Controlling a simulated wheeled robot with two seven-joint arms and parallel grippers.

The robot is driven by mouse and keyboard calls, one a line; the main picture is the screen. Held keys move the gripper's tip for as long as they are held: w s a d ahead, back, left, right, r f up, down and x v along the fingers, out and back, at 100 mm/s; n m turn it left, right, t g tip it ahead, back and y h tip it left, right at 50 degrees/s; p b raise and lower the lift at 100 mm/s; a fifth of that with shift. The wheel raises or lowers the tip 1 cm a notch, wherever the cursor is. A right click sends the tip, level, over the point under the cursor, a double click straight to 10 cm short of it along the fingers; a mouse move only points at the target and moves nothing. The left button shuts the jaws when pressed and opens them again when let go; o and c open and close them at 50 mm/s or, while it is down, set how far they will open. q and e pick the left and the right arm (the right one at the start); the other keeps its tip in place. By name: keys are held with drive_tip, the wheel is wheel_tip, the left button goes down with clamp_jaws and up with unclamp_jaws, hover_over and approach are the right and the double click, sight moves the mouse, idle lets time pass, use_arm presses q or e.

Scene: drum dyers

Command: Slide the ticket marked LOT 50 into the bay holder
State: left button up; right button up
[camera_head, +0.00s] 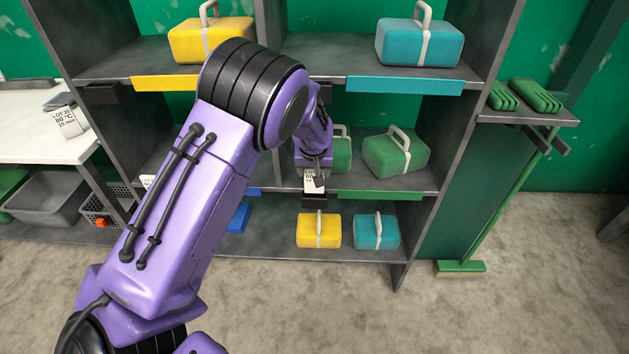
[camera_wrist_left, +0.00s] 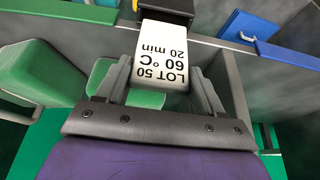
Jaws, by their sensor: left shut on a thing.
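The white ticket marked LOT 50, 60 °C, 20 min (camera_wrist_left: 165,58) is between the fingers of my left gripper (camera_wrist_left: 162,82), its print upside down in the left wrist view. In the head view the ticket (camera_head: 309,184) hangs below my left gripper (camera_head: 316,170), which is shut on it at the middle shelf's front edge. A black bay holder (camera_head: 314,201) is just below the ticket; it also shows in the left wrist view (camera_wrist_left: 166,8). The ticket's far edge meets or overlaps the holder; I cannot tell whether it is inside. My right gripper is not in view.
Green cases (camera_head: 397,153) stand on the middle shelf close to my left gripper. A yellow case (camera_head: 318,231) and a teal case (camera_head: 376,232) are below. A LOT 20 ticket (camera_head: 68,122) is at the white table (camera_head: 35,145) on the left. Shelf uprights flank the bay.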

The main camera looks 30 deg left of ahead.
sight(315, 193)
use_arm(q)
drive_tip(key=shift+f, duration=2.4)
drive_tip(key=o, duration=1)
drive_tip(key=shift+f, duration=0.15)
drive_tip(key=shift+c, duration=0.2)
